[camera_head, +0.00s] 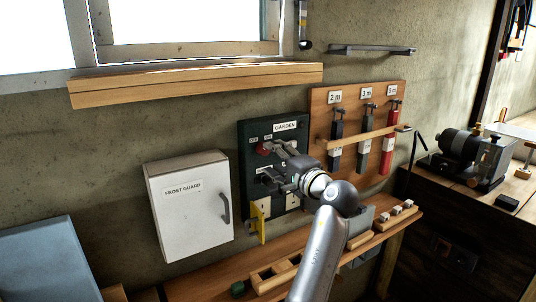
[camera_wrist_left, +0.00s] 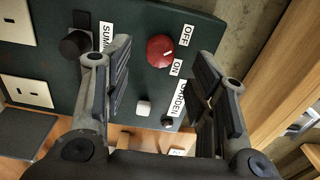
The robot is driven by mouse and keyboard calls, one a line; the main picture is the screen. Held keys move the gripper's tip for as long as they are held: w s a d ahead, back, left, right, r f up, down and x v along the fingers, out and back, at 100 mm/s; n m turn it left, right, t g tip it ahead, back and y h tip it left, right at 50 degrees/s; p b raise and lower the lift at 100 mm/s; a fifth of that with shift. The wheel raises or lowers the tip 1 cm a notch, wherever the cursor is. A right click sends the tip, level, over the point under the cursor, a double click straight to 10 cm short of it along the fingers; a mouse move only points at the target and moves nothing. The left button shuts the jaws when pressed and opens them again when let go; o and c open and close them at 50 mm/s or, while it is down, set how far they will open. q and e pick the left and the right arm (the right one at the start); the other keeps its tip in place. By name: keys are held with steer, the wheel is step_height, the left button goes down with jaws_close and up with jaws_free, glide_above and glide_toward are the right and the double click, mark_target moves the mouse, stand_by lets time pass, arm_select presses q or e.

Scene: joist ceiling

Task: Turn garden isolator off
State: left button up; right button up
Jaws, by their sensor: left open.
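The garden isolator is a round red knob (camera_head: 262,148) at the top of a dark green panel (camera_head: 246,128) on the wall, under a "GARDEN" label (camera_head: 285,126). In the left wrist view the red knob (camera_wrist_left: 160,51) has a short white mark, with an "OFF" label (camera_wrist_left: 186,34) and an "ON" label (camera_wrist_left: 176,68) beside it; which one the mark points to is unclear. My left gripper (camera_head: 270,164) is open in front of the panel. Its fingers (camera_wrist_left: 160,78) straddle the knob in the wrist view; contact is not visible. My right gripper is out of view.
A black knob (camera_wrist_left: 75,45) and a white button (camera_wrist_left: 143,108) share the panel. A white "FROST GUARD" box (camera_head: 188,208) hangs left. A wooden board (camera_head: 350,96) with hanging tools is right. A wooden shelf (camera_head: 215,286) runs below, and a thick wooden ledge (camera_head: 200,83) above.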

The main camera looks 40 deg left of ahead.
arm_select(q)
steer(key=v, duration=0.7)
steer(key=shift+a, duration=0.1)
